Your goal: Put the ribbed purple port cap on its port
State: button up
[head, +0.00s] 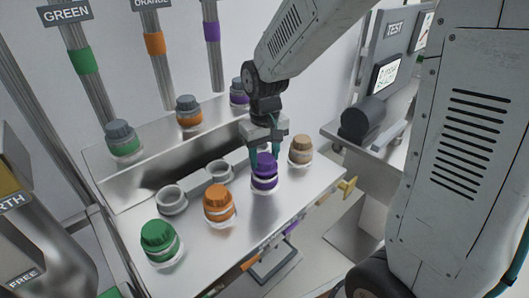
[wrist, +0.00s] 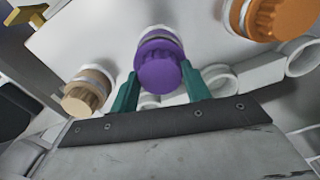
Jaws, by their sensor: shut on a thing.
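The ribbed purple port cap (head: 264,163) is at the front shelf, between the orange and tan ones. It looks upright, with a white band and more purple below it. My gripper (head: 265,155) comes down from above, its teal fingers on either side of the cap, shut on it. In the wrist view the purple cap (wrist: 160,66) lies between the fingertips (wrist: 157,78). Whether the cap touches what is below it, I cannot tell. Two open pale ring-shaped ports, a left one (head: 171,199) and a right one (head: 219,171), stand behind the front row.
A green cap (head: 158,236), an orange cap (head: 218,202) and a tan cap (head: 302,146) stand along the front. Behind, grey-topped fittings with green (head: 123,141), orange (head: 188,113) and purple (head: 239,95) bands sit on a raised ledge. A test station (head: 370,118) is at the right.

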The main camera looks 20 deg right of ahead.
jog(key=shift+f, duration=0.6)
dwell(0.8)
jog(key=o, duration=1.2)
jog(key=shift+o, duration=0.2)
notch_tip(320, 180, up, 8)
jog(key=shift+f, duration=0.1)
jog(key=s+d+r, duration=0.1)
jog(key=s+r, duration=0.2)
jog(key=s, duration=0.8)
jog(key=s+d+r+m+t, duration=0.1)
jog(key=s+d+r, duration=0.1)
jog(key=s, duration=0.9)
jog(key=shift+r, duration=0.8)
